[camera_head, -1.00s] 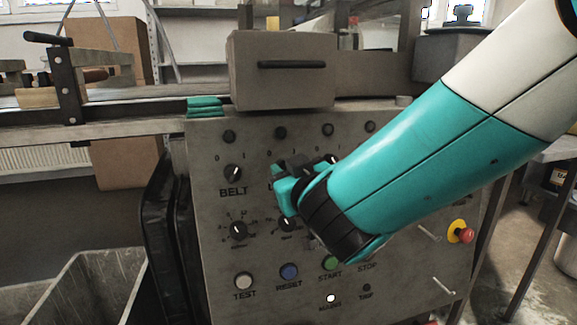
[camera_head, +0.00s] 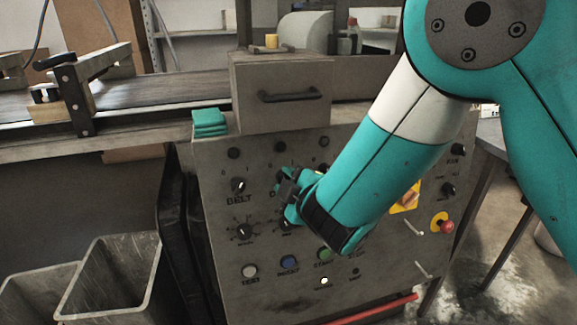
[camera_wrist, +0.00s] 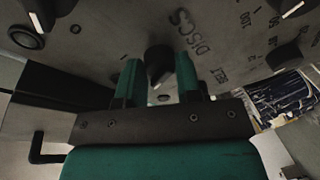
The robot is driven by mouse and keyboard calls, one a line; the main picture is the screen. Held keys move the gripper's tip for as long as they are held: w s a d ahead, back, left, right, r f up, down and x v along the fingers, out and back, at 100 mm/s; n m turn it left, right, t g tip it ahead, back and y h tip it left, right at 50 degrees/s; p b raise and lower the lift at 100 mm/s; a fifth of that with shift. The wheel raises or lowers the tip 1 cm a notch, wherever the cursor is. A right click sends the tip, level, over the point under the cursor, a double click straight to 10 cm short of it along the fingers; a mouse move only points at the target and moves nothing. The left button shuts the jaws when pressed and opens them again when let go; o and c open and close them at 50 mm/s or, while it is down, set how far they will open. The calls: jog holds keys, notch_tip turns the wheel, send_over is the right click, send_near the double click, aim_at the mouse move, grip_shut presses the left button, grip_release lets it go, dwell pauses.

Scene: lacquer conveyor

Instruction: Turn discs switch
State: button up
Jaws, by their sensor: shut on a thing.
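In the wrist view a dark round knob (camera_wrist: 158,62) sits beside the lettering DISCS on the grey control panel (camera_wrist: 230,50). The two teal fingers of my gripper (camera_wrist: 158,82) stand on either side of it and are shut on it. A pale mark shows low between the fingers. In the head view my gripper (camera_head: 286,192) is against the panel (camera_head: 215,215), right of the BELT knob (camera_head: 239,186). My gripper and forearm hide the held knob there, so its pointer angle is not clear.
More knobs sit close by, including a speed knob (camera_head: 243,231) below. White (camera_head: 250,271), blue (camera_head: 289,263) and green (camera_head: 324,254) buttons lie lower. A red stop button (camera_head: 447,227) is at the right. Grey bins (camera_head: 130,240) stand on the left.

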jog(key=shift+n+p, duration=0.5)
jog(key=shift+p, duration=0.1)
jog(key=o, duration=0.9)
jog(key=shift+s, duration=0.1)
